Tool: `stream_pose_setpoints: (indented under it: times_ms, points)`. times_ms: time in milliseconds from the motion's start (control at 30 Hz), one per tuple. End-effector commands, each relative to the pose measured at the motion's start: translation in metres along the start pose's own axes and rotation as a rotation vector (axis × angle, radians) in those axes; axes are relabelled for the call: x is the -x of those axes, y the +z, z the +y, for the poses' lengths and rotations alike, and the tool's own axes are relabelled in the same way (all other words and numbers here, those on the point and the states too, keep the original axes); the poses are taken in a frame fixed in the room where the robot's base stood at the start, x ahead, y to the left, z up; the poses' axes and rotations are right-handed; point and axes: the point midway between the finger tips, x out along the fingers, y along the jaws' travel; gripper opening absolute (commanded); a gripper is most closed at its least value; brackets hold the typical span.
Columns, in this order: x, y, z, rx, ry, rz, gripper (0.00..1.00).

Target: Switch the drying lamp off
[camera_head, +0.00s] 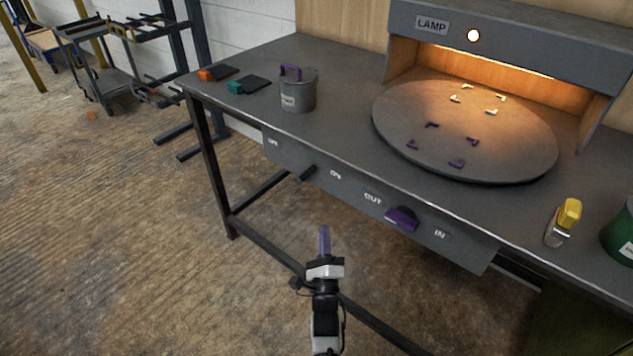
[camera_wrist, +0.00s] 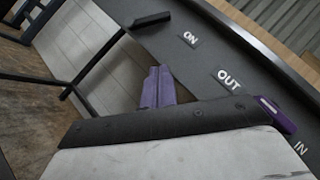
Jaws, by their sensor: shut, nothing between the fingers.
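The drying lamp (camera_head: 500,62) is lit under a grey hood marked LAMP, and a round light (camera_head: 474,36) glows on the hood. A black lever (camera_head: 308,172) sticks out of the bench's front panel between the OFF and ON labels, nearer ON. It also shows in the wrist view (camera_wrist: 151,20), left of the ON label (camera_wrist: 190,39). My gripper (camera_head: 324,230) has purple fingers and is in front of the panel, below the lever and apart from it. In the wrist view its fingertips (camera_wrist: 158,72) are together and empty.
A purple-and-black handle (camera_head: 402,218) sits between OUT and IN on the same panel (camera_head: 350,196).

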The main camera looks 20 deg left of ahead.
Motion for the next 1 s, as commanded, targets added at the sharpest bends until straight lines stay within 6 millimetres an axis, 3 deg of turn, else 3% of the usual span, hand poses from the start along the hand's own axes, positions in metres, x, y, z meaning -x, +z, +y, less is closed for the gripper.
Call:
stream_pose_setpoints:
  times_ms: [300, 467, 933, 1000]
  points:
    - [-0.001, 0.0, 0.0, 0.0, 0.0, 0.0, 0.0]
    - [-0.014, 0.001, -0.001, 0.001, -0.001, 0.0, 0.0]
    - [-0.105, 0.002, -0.003, 0.001, -0.002, -0.001, 0.0]
    - [-0.113, 0.013, -0.004, -0.003, 0.0, -0.004, 0.0]
